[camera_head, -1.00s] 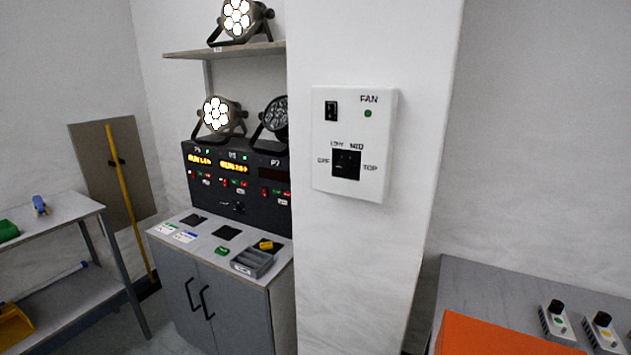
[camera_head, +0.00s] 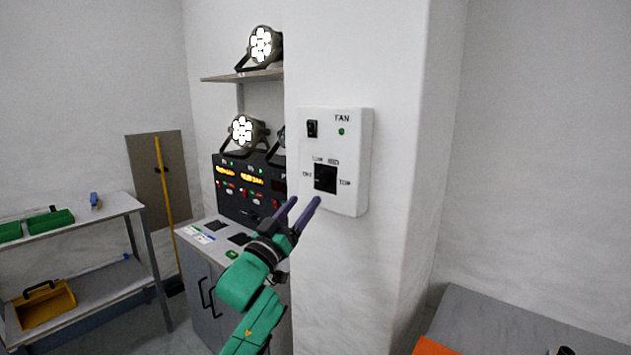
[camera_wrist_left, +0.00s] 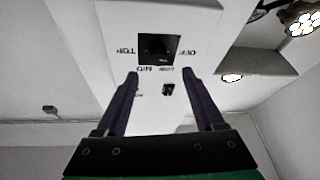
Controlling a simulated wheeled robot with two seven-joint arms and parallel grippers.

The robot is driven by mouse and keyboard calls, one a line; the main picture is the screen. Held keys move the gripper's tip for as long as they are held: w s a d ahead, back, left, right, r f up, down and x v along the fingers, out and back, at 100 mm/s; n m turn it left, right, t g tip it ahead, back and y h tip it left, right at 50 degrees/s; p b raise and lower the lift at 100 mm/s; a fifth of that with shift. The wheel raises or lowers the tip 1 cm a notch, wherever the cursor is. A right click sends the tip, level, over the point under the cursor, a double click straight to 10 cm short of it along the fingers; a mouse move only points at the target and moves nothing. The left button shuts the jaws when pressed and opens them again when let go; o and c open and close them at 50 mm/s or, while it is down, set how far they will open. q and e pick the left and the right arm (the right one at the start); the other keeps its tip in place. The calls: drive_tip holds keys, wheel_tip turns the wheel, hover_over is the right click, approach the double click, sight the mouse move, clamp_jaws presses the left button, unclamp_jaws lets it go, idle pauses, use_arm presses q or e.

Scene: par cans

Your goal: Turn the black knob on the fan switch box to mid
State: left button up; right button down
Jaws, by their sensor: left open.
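The white fan switch box (camera_head: 350,150) is mounted on the white pillar. Its black knob (camera_head: 325,178) sits on the lower face, ringed by the labels OFF, LOW, MID and TOP; its pointer is too small to read. A black rocker switch and a green light are above it. My left gripper (camera_head: 302,203) is open and empty, just below and left of the knob, apart from it. In the left wrist view the box appears upside down, with the knob (camera_wrist_left: 159,47) beyond and between the open fingers (camera_wrist_left: 161,82). My right gripper is not in view.
A grey cabinet with a dimmer panel (camera_head: 245,188) and lamps stands left of the pillar. A shelf (camera_head: 85,222) with green items is at far left. A grey table (camera_head: 500,325) with an orange thing is at lower right. The air before the box's right side is clear.

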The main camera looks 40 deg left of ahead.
sight(320, 183)
use_arm(q)
drive_tip(key=p+x, duration=0.1)
drive_tip(key=x, duration=0.5)
drive_tip(key=shift+w+d+r+p, duration=0.1)
drive_tip(key=shift+d+r+p, duration=0.1)
drive_tip(key=shift+p, duration=0.2)
drive_tip(key=shift+w+a, duration=0.2)
drive_tip(key=shift+w, duration=0.25)
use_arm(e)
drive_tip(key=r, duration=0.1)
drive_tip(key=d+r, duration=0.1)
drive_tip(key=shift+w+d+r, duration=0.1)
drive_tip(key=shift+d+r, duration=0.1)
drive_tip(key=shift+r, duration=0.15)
use_arm(q)
drive_tip(key=shift+d, duration=0.1)
drive_tip(key=c, duration=0.3)
clamp_jaws()
drive_tip(key=shift+f+m, duration=0.1)
drive_tip(key=shift+m, duration=0.3)
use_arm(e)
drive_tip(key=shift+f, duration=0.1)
